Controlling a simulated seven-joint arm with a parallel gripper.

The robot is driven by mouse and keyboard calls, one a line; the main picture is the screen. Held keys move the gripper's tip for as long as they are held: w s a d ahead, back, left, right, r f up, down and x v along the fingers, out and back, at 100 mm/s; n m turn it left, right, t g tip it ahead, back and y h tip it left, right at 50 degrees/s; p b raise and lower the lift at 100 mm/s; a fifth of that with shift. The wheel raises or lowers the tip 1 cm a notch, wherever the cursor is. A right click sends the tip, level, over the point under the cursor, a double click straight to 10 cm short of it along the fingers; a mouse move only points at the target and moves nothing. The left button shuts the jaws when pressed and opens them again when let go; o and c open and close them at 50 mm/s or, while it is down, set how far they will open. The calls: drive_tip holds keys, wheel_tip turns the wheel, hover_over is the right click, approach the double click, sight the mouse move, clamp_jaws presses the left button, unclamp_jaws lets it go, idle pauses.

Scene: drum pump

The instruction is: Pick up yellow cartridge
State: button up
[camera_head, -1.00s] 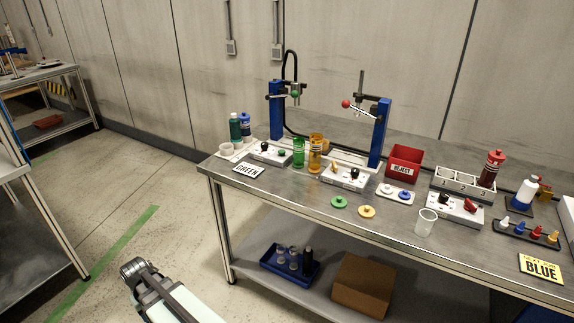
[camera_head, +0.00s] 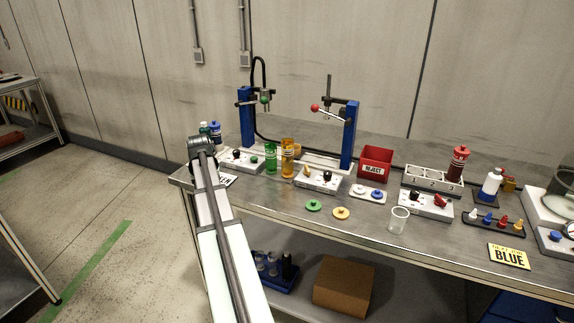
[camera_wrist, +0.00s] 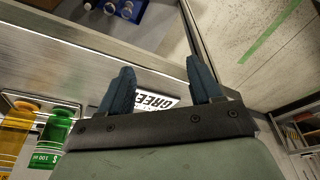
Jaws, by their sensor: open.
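The yellow cartridge (camera_head: 287,157) is an amber cylinder standing upright on the bench, right beside the green cartridge (camera_head: 270,159). In the wrist view the yellow cartridge (camera_wrist: 14,128) shows at the far left edge, with the green cartridge (camera_wrist: 57,127) next to it. My gripper (camera_wrist: 160,90) is open and empty, its two dark blue fingers apart over the bench's front edge near the GREEN sign (camera_wrist: 152,101). It is clear of both cartridges. In the head view my arm rises at the bench's left end and the fingers cannot be made out.
Two blue-posted presses (camera_head: 348,135) stand behind the cartridges. A control box (camera_head: 318,179) is right of them, and another box (camera_head: 241,160) is to the left. A red reject bin (camera_head: 375,161) stands farther right. Green and yellow discs (camera_head: 341,213) lie in front, with a clear cup (camera_head: 398,220).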

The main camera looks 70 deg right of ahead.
drive_tip(key=s+d+r+m+h, duration=0.1)
drive_tip(key=s+d+r, duration=0.3)
drive_tip(key=d, duration=0.2)
drive_tip(key=s+d+r+m, duration=0.1)
drive_tip(key=s+d+r, duration=0.3)
drive_tip(key=d, duration=0.2)
drive_tip(key=m, duration=0.3)
approach(286, 144)
drive_tip(key=f, duration=0.1)
drive_tip(key=shift+g+h, duration=0.3)
drive_tip(key=shift+h, duration=0.2)
drive_tip(key=x, duration=0.6)
drive_tip(key=w+x, duration=0.1)
drive_tip(key=x, duration=0.2)
drive_tip(key=shift+d+r, duration=0.25)
drive_tip(key=shift+x, duration=2.65)
drive_tip(key=shift+s+d, duration=0.15)
drive_tip(key=shift+c, duration=0.3)
drive_tip(key=c, duration=0.9)
drive_tip(key=shift+c, duration=0.2)
